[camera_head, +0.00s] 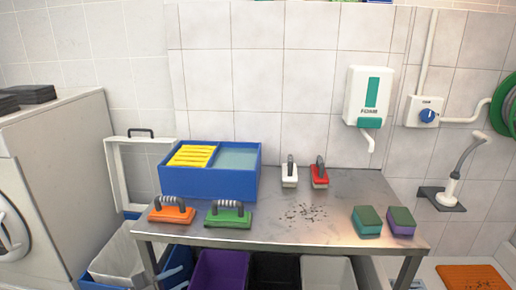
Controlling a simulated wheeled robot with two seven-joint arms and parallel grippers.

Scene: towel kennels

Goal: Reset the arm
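Neither of my grippers can be made out in the head view. No arm of mine shows over the metal table (335,237) or beside it.
On the table stand a blue two-part box (208,183) with yellow cloths, orange (172,214), green (229,218), white (289,176) and red (319,178) brushes, and two sponges (367,224). Dark crumbs (304,213) lie mid-table. A foam dispenser (366,97) hangs above. Bins stand below.

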